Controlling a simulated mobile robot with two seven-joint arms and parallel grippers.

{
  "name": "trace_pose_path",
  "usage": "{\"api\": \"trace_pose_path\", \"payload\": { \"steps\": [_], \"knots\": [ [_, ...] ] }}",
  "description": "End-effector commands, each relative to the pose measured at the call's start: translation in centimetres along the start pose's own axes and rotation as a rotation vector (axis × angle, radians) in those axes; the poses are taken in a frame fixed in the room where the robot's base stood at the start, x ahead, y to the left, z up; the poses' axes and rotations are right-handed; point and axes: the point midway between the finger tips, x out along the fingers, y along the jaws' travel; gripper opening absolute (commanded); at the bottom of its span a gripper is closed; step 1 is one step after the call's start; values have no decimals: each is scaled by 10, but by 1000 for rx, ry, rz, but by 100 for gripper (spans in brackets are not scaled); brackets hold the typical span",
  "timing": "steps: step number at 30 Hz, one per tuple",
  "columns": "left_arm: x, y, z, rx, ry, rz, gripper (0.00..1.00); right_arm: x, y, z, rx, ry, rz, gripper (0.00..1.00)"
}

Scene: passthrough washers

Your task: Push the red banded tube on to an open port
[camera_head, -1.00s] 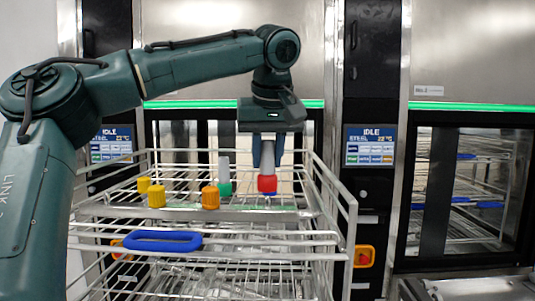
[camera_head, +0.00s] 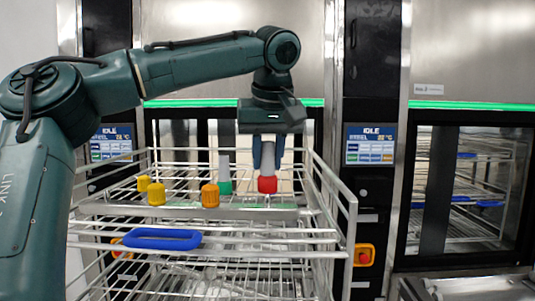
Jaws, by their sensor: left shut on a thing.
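The red banded tube (camera_head: 267,184) is a pale grey tube with a red band at its lower end. My left gripper (camera_head: 267,155) comes down from above and is shut on its upper part, holding it upright over the top level of the wire rack (camera_head: 325,215). The rack's top level carries yellow caps (camera_head: 156,193), an orange cap (camera_head: 210,195) and a green banded tube (camera_head: 224,180) to the left of the red one. I cannot tell whether the red band touches a port, and no open port is clearly visible. My right gripper is not in view.
A blue handle (camera_head: 162,239) is on the rack's front. Washers with glass doors (camera_head: 470,190) and idle screens (camera_head: 370,146) stand behind and to the right. An orange switch (camera_head: 364,255) is right of the rack. The rack's side rails rise close around the tube.

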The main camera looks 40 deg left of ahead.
Motion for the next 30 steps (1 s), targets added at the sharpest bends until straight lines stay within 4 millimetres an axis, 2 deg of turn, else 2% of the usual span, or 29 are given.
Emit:
{"api": "trace_pose_path", "payload": {
  "steps": [30],
  "knots": [
    [19,0,8,0,0,0,3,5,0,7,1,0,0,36]
  ]
}}
